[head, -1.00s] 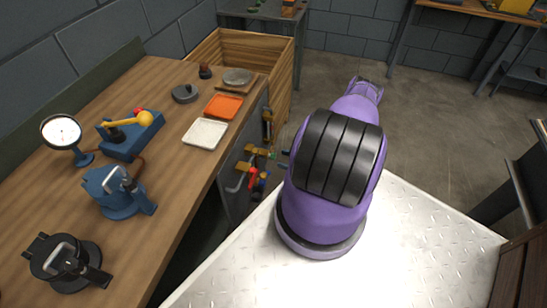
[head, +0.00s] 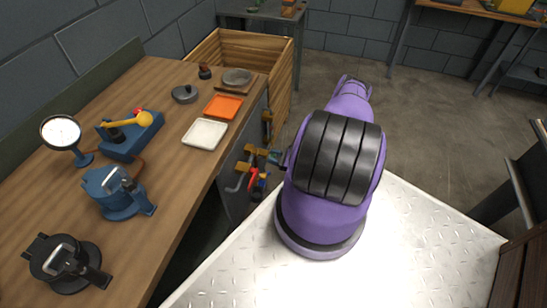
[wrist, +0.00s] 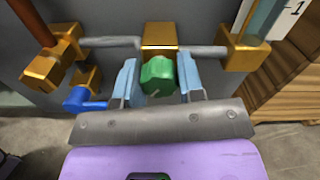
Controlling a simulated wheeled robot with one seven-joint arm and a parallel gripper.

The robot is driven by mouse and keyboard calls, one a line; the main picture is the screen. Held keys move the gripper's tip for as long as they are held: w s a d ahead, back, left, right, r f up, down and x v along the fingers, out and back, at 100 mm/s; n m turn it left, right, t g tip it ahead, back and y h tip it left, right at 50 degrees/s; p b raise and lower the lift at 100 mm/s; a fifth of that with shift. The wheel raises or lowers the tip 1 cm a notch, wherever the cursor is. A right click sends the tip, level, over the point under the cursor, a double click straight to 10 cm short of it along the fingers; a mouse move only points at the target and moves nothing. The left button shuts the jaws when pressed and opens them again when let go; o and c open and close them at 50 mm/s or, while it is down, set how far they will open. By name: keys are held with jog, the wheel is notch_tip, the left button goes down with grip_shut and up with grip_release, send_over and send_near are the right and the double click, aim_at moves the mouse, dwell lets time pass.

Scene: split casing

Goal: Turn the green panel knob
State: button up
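The green knob (wrist: 158,76) sits in the middle of the wrist view, in front of a brass valve block (wrist: 160,36) on a grey pipe. My gripper (wrist: 157,80) has its two pale blue fingers on either side of the knob, one left and one right. The fingers are apart, with narrow gaps to the knob; firm contact does not show. In the head view, my gripper (head: 276,158) is at the panel on the bench's end, and the knob is hidden.
A blue valve part (wrist: 85,99) and another brass fitting (wrist: 62,55) are left of my gripper. A brass block (wrist: 240,50) with a gauge tube is at right. A red handle (head: 254,181) is below. The bench (head: 150,225) holds trays and tools.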

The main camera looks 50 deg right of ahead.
jog(key=shift+n, duration=1.6)
jog(key=o, duration=0.9)
jog(key=shift+s+d, duration=0.1)
jog(key=v, duration=1)
jog(key=shift+s+d, duration=0.1)
jog(key=shift+s, duration=0.15)
